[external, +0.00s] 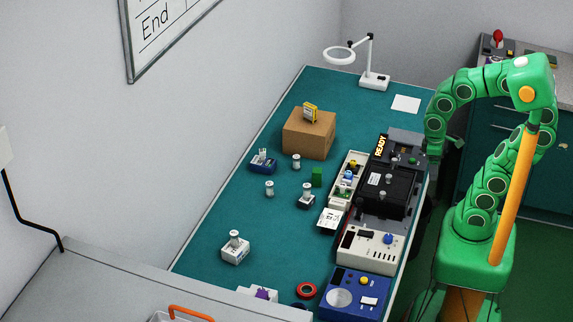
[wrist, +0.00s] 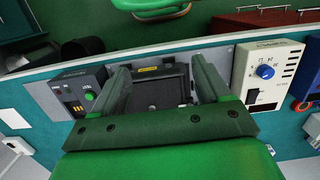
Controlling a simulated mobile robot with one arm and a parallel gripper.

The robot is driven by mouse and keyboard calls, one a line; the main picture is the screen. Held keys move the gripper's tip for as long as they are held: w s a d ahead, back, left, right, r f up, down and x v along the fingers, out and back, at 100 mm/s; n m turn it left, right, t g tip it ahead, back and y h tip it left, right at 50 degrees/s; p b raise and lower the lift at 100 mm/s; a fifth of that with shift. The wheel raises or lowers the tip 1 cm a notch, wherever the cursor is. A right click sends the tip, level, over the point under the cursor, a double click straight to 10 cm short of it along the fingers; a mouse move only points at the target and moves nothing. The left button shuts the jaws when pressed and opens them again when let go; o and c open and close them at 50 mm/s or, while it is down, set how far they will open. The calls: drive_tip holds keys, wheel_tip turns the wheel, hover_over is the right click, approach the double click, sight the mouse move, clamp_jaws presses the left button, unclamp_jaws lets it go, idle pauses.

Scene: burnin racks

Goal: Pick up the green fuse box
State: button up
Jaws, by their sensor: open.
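A small green box (external: 317,177), which fits the green fuse box, stands upright on the teal bench, left of the pale tray of parts. I cannot make it out clearly in the wrist view. My gripper (wrist: 162,68) is open, its two dark fingers apart with nothing held between them. Below them in the wrist view is a black device (wrist: 158,92). In the external view my gripper end (external: 447,146) hangs at the bench's right edge, well right of the green box, partly hidden by my arm.
A cardboard box (external: 308,134) with a yellow item on top stands behind the green box. Small grey-topped parts (external: 307,192) stand close by. The parts tray (external: 347,181) and black test unit (external: 381,190) lie to its right. The bench's left middle is mostly clear.

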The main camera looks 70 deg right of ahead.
drive_tip(key=w+a+r+n+t+y, duration=0.1)
drive_tip(key=w+a+r+t, duration=0.3)
drive_tip(key=w, duration=0.4)
drive_tip(key=w+a+r+n+t, duration=0.1)
drive_tip(key=w+a+r, duration=0.3)
drive_tip(key=w+r, duration=0.35)
drive_tip(key=w+a+r+n+t+y, duration=0.1)
drive_tip(key=w+a+r+t, duration=0.25)
drive_tip(key=w, duration=0.55)
drive_tip(key=w+a+r+n+t+y, duration=0.1)
drive_tip(key=w+a+r+t, duration=0.1)
drive_tip(key=w+a+r, duration=0.45)
drive_tip(key=w+a+r+n+t+y, duration=0.1)
drive_tip(key=w+a+r+t+y, duration=0.15)
drive_tip(key=a+r, duration=0.6)
drive_tip(key=w+a+f+n, duration=0.1)
drive_tip(key=w+a+n, duration=0.2)
drive_tip(key=w+a, duration=0.25)
drive_tip(key=n+g+h, duration=0.6)
drive_tip(key=n+h, duration=0.5)
drive_tip(key=h, duration=0.6)
approach(319, 173)
drive_tip(key=w+d, duration=0.1)
drive_tip(key=d, duration=0.1)
drive_tip(key=shift+w+d+f, duration=0.25)
drive_tip(key=shift+w+f, duration=0.05)
drive_tip(key=shift+f, duration=0.35)
drive_tip(key=shift+x, duration=3.45)
drive_tip(key=shift+s+f, duration=0.1)
drive_tip(key=shift+f, duration=0.05)
